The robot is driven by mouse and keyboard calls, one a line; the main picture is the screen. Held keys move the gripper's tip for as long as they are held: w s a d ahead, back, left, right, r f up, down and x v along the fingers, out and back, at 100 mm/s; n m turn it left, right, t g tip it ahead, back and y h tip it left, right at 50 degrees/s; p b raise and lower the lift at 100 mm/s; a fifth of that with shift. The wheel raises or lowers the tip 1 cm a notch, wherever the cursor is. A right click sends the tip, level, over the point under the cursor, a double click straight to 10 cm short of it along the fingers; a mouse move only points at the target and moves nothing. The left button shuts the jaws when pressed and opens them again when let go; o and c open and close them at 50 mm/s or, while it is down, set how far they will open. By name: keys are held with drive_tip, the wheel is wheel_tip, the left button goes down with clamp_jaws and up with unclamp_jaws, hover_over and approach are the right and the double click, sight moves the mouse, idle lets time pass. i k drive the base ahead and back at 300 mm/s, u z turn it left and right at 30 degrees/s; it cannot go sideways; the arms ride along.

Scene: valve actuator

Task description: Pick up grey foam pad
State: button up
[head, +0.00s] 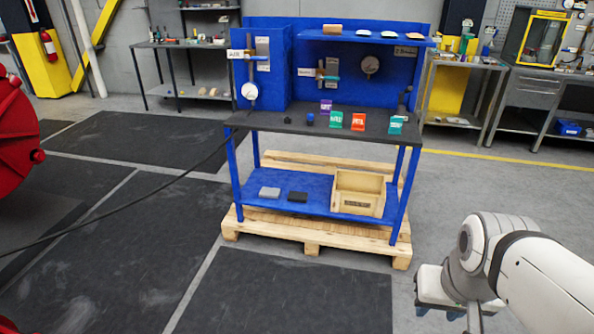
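A light grey pad (270,192) lies flat on the left part of the blue lower shelf (235,207) of the blue workbench. A black pad (298,197) lies just to its right, a small gap apart. My gripper (462,312) is at the lower right, far from the pads and in front of the bench's right side. It points down, and its fingers are partly cut off by the frame's bottom edge. I cannot tell whether it is open or shut.
A wooden crate (358,205) stands on the lower shelf's right side. The bench stands on a wooden pallet (262,233). Its dark top (290,122) overhangs the shelf and carries several coloured holders. A black cable (120,206) crosses the left. Floor mats (285,295) in front are clear.

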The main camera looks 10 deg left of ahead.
sight(266, 192)
drive_tip(key=u, duration=1.6)
drive_tip(key=i, duration=2.8)
drive_tip(key=z, duration=1.6)
